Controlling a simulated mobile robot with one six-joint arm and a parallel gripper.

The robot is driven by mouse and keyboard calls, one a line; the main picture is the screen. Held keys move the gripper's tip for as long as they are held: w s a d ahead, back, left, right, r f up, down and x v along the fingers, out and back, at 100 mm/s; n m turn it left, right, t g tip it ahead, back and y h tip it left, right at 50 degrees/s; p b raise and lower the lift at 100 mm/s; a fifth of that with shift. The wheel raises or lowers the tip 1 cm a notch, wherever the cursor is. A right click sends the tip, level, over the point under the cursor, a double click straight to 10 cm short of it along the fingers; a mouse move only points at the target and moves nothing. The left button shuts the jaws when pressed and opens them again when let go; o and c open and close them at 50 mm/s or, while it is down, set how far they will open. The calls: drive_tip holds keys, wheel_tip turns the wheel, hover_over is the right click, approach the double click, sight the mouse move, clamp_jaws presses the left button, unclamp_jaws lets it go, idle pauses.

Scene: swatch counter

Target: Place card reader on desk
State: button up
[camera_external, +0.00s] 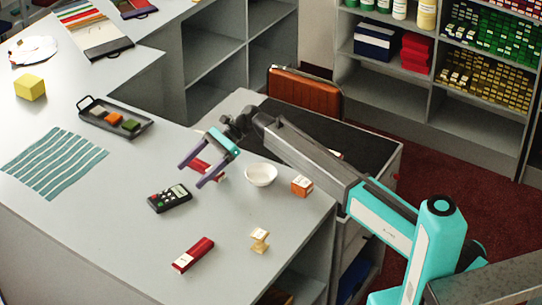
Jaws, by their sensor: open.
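A dark card reader (169,198) with a keypad and a red patch lies flat on the grey counter (120,225), left of the middle. My gripper (191,177) is open, with its two purple fingers apart and nothing seen between their tips. It is above the counter, up and to the right of the card reader in the picture, apart from it. A lower desk with a dark top (290,122) adjoins the counter behind my arm, which hides part of it.
A red item (207,170) lies beneath my gripper, partly hidden. A white bowl (261,175), an orange box (302,186), a small yellowish stand (260,241) and a red stapler-like item (193,255) are nearby. A black tray (112,128) lies further left. An orange-brown chair (305,97) stands behind the desk.

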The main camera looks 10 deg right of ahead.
sight(170, 194)
drive_tip(key=shift+p+x, duration=0.4)
drive_tip(key=shift+x, duration=1.85)
drive_tip(key=shift+a, duration=0.1)
drive_tip(key=shift+p+x, duration=1.1)
drive_tip(key=shift+x, duration=1.4)
drive_tip(key=c, duration=1.5)
drive_tip(key=shift+r, duration=0.2)
drive_tip(key=shift+r+b, duration=0.75)
drive_tip(key=shift+r, duration=0.55)
drive_tip(key=shift+s+r, duration=0.1)
drive_tip(key=shift+r, duration=0.15)
drive_tip(key=s+d+b, duration=0.1)
drive_tip(key=s+d, duration=0.2)
drive_tip(key=s+d+r+b, duration=0.1)
drive_tip(key=s+d, duration=0.3)
drive_tip(key=s+d+b, duration=0.1)
drive_tip(key=s+d, duration=0.3)
drive_tip(key=shift+d+r+b, duration=0.25)
drive_tip(key=shift+b, duration=0.1)
